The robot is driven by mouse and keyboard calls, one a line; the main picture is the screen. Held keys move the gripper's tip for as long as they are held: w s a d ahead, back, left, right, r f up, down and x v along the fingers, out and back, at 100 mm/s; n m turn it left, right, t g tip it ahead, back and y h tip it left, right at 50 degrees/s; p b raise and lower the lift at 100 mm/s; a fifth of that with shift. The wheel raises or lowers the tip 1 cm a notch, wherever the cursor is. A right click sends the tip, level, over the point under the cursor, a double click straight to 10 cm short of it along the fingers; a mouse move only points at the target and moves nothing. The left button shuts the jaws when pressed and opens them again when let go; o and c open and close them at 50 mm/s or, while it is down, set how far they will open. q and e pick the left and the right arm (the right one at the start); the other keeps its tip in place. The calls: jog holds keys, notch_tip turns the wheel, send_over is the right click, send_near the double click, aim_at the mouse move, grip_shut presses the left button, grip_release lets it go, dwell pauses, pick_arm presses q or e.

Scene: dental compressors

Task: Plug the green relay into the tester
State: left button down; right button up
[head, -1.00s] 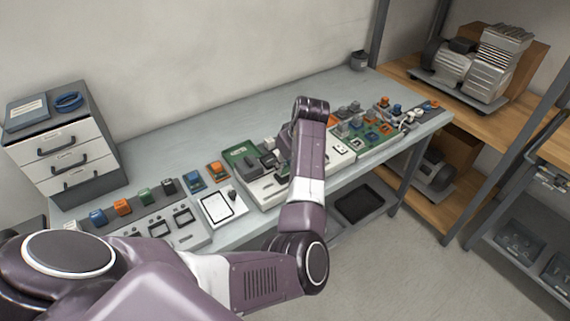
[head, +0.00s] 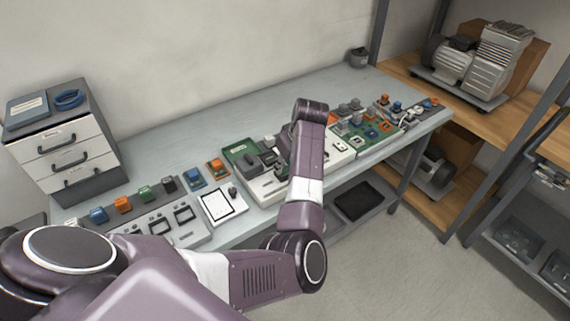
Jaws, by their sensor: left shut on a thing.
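A tester-like unit with a green top panel (head: 234,154) and a pale front (head: 262,190) stands at mid-bench. My left arm reaches across in front of it. My left gripper (head: 284,146) is mostly hidden behind my own wrist, by the right side of this unit. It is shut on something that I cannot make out. Whether that thing touches the unit is hidden. My right gripper is not in view.
A grey panel with several sockets (head: 155,236) and a white card (head: 218,205) lie at the left front. Green circuit boards (head: 375,133) with small parts crowd the right. A drawer cabinet (head: 60,145) stands at the back left.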

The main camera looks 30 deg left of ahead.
pick_arm(q)
jog(key=shift+f, duration=0.25)
jog(key=c, duration=1.3)
grip_release()
notch_tip(320, 180, up, 7)
jog(key=p, duration=0.7)
jog(key=shift+p, duration=0.3)
